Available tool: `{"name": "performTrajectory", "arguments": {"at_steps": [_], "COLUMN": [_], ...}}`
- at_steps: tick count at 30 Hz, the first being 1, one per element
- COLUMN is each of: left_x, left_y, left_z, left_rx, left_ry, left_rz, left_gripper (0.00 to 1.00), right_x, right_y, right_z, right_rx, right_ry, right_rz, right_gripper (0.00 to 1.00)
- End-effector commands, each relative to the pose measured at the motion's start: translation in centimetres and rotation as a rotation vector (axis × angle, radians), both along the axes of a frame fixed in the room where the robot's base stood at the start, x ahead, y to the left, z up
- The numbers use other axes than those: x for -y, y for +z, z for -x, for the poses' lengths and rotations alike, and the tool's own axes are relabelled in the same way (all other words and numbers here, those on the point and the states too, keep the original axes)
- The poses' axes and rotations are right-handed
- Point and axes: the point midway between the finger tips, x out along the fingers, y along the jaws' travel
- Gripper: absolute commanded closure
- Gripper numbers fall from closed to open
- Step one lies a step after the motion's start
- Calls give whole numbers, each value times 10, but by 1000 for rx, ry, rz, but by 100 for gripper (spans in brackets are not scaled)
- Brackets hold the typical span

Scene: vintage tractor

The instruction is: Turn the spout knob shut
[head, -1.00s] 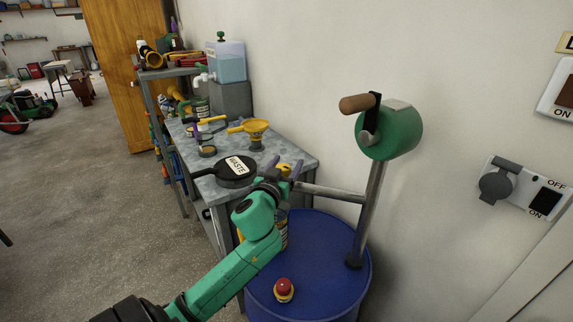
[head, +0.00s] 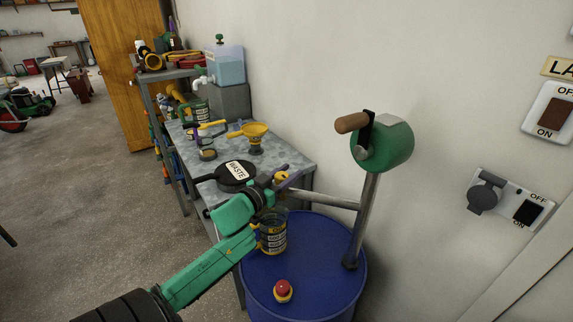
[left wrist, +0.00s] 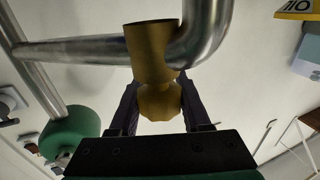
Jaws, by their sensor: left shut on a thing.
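The spout is a grey metal pipe (head: 330,201) that runs left from the green hand pump (head: 385,148) on the blue drum. Its yellow-brass spout knob (head: 281,177) is at the pipe's left end, partly covered by my gripper. My left gripper (head: 284,179) is shut on the knob. In the left wrist view, the brass knob (left wrist: 159,101) sits between the two dark fingers of the left gripper (left wrist: 158,108), under the bent steel pipe (left wrist: 205,35). Whether the spout is open or shut cannot be told. My right gripper is not in view.
The grey bench (head: 290,163) behind holds a black waste pan (head: 236,180) and a yellow funnel (head: 255,134). The wall is close on the right.

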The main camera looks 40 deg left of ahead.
Motion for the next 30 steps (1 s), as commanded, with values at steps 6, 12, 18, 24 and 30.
{"name": "performTrajectory", "arguments": {"at_steps": [6,12,18,24,30], "left_x": [5,9,13,17,18], "left_y": [3,-3,-11,-10,-9], "left_z": [0,1,3,5,7], "left_rx": [-7,-7,-4,-1,-1], "left_ry": [-206,-396,-574,-679,-750], "left_rz": [-8,-9,-10,-6,-6], "left_gripper": [100,100,100,100,100], "right_x": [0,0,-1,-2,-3], "right_y": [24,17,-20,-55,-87], "right_z": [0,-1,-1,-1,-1], "right_rx": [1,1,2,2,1], "right_ry": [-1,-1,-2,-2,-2], "right_rz": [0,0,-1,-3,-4], "right_gripper": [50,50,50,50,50]}}
